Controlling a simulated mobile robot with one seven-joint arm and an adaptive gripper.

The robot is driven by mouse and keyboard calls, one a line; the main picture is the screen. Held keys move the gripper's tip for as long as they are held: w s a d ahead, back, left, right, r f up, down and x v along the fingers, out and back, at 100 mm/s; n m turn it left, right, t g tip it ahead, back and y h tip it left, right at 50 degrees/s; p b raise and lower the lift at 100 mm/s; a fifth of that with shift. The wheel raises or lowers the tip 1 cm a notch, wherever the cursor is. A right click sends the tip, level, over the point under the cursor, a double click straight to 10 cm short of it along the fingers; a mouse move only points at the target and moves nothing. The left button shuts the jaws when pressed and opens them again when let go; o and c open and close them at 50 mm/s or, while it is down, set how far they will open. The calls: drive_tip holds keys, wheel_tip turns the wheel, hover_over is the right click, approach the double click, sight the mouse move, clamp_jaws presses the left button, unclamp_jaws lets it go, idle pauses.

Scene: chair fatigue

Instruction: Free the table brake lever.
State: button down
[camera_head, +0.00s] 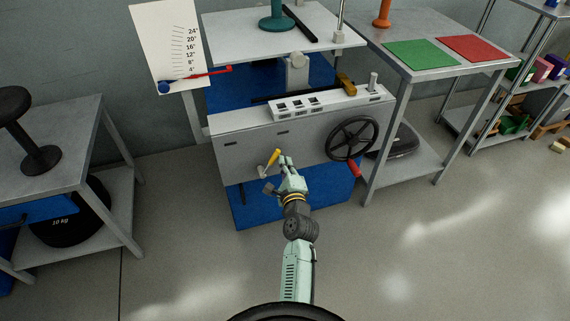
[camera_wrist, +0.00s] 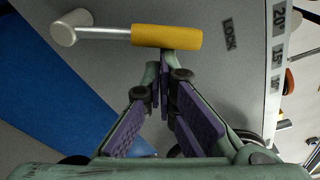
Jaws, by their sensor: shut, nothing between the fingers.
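The brake lever (camera_head: 272,159) has a yellow grip and a pale metal arm on a round pivot, on the grey front panel (camera_head: 240,150) of the machine. In the wrist view the lever's yellow grip (camera_wrist: 167,36) lies across the top, with its pivot (camera_wrist: 70,27) at the upper left. The word LOCK is printed on the panel just right of the grip. My gripper (camera_head: 284,160) is just right of the lever. In the wrist view my gripper (camera_wrist: 167,65) is shut and empty, its tips close to the grip's underside; I cannot tell whether they touch it.
A black handwheel (camera_head: 352,138) with a red handle sits right of my gripper. A white tilt-scale box (camera_head: 310,103) tops the panel. A blue base (camera_head: 245,209) lies below. Side tables stand left (camera_head: 60,172) and right (camera_head: 470,67). The front floor is clear.

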sight(274, 158)
drive_tip(key=shift+a+r, duration=0.1)
drive_tip(key=shift+r, duration=0.05)
drive_tip(key=a+n, duration=0.1)
drive_tip(key=r+n, duration=0.1)
drive_tip(key=n, duration=0.1)
drive_tip(key=s+a+r+n+t, duration=0.1)
drive_tip(key=shift+a+n, duration=0.35)
drive_tip(key=shift+n, duration=0.05)
drive_tip(key=n, duration=0.1)
drive_tip(key=a, duration=0.1)
drive_tip(key=n+b, duration=0.1)
drive_tip(key=shift+s+a+r+n, duration=0.25)
drive_tip(key=shift+a+n, duration=0.05)
drive_tip(key=shift+a, duration=0.1)
drive_tip(key=shift+s+a+r+n+t+b, duration=0.15)
drive_tip(key=shift+a+n+b, duration=0.1)
drive_tip(key=shift+a+n, duration=0.35)
drive_tip(key=shift+s+a+f+n+t+b, duration=0.15)
drive_tip(key=shift+a+n+b, duration=0.15)
drive_tip(key=shift+n, duration=0.5)
drive_tip(key=shift+s+a+r+n+b, duration=0.1)
drive_tip(key=shift+s+a+n+b, duration=0.1)
drive_tip(key=shift+a+n, duration=0.4)
drive_tip(key=shift+d, duration=0.1)
